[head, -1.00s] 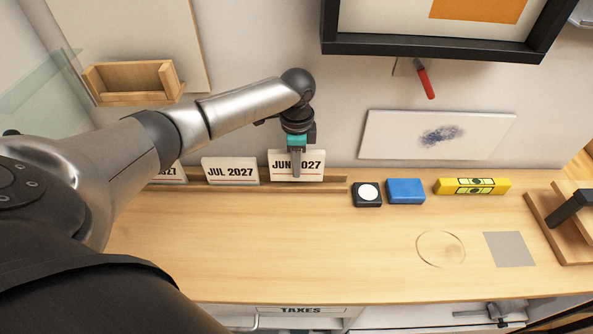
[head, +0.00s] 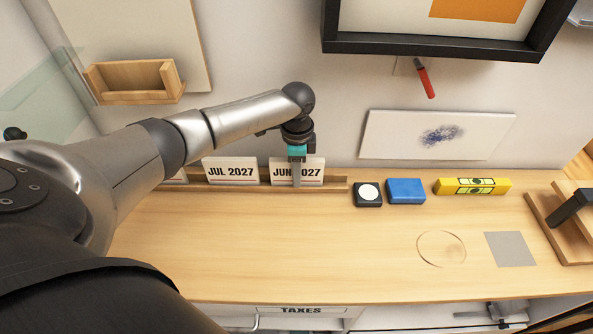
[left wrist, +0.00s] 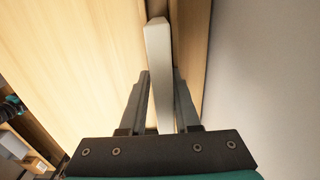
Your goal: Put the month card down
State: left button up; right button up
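The month card (head: 313,171), white with "JUN" and "2027" in black and a red line, stands upright at the wooden rail (head: 336,185) along the wall. Its bottom edge appears to be in the rail. My left gripper (head: 297,182) is over it from above, one finger in front of the card and covering part of its text. In the left wrist view, the pale card edge (left wrist: 159,50) lies between the two fingers (left wrist: 162,72), which appear shut on it. My right gripper is not in view.
A black block with a white disc (head: 368,194), a blue block (head: 406,191) and a yellow level (head: 473,186) lie to the right. The desk front (head: 260,250) is clear.

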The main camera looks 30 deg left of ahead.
pick_arm(q)
jog(key=shift+s+f, duration=0.1)
jog(key=shift+f, duration=0.25)
jog(key=r, duration=0.4)
jog(key=r+p, duration=0.1)
jog(key=r, duration=0.3)
jog(key=r+p, duration=0.1)
jog(key=r, duration=0.3)
jog(key=shift+w+a+r, duration=0.1)
jog(key=shift+w+r, duration=0.05)
jog(key=shift+w, duration=0.2)
jog(key=shift+r, duration=0.35)
jog(key=shift+s, duration=0.1)
